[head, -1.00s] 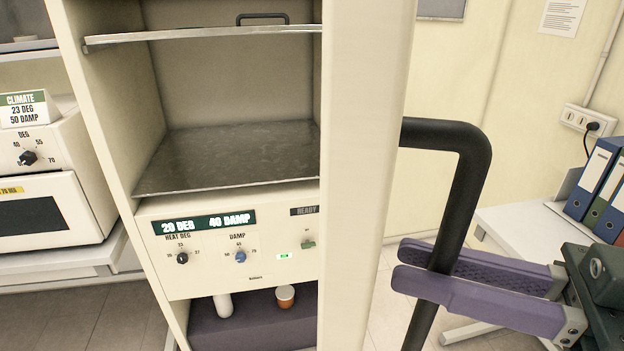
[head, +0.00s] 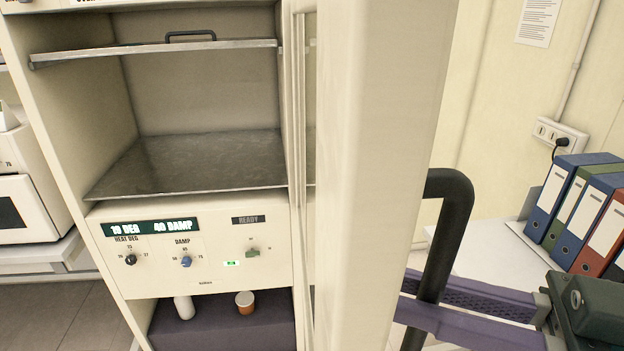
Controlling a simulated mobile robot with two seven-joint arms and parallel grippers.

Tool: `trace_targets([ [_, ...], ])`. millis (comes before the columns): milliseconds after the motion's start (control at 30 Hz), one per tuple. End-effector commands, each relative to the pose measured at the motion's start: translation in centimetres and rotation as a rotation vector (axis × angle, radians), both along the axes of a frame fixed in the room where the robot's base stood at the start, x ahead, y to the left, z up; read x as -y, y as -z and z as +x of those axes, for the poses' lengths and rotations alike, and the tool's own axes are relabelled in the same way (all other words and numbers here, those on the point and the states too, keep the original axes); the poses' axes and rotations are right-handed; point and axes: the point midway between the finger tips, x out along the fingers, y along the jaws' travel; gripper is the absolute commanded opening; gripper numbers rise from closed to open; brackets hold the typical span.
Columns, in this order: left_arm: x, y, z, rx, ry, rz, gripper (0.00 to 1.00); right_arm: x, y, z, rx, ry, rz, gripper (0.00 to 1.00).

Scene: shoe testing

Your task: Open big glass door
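The big door (head: 385,150) stands open and is seen almost edge-on, with its cream frame facing me. The cabinet interior (head: 205,90) shows to its left. A thick black bar handle (head: 448,225) sticks out on the right side of the door. My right gripper (head: 420,301) has its purple fingers on either side of the handle's lower part and is shut on it. The handle's lower end is cut off by the picture's bottom edge. My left gripper is not in view.
A white desk (head: 490,250) with several binders (head: 585,215) stands close behind my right gripper.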

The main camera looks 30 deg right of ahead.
Motion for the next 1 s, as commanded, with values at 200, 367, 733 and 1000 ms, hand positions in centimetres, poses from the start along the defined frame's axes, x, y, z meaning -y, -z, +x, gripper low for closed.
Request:
trace_targets([
  [200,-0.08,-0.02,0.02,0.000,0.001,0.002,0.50,0.03,0.05,0.05,-0.001,0.002,0.000,0.00],
  [367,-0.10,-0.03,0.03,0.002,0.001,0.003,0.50,0.06,0.07,0.07,-0.002,0.002,-0.001,0.00],
  [733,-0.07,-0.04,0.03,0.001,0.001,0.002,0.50,0.06,0.05,0.08,-0.001,0.002,-0.001,0.50],
  [1000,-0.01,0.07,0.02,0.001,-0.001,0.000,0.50,0.26,0.13,-0.18,-0.003,0.002,-0.001,0.50],
])
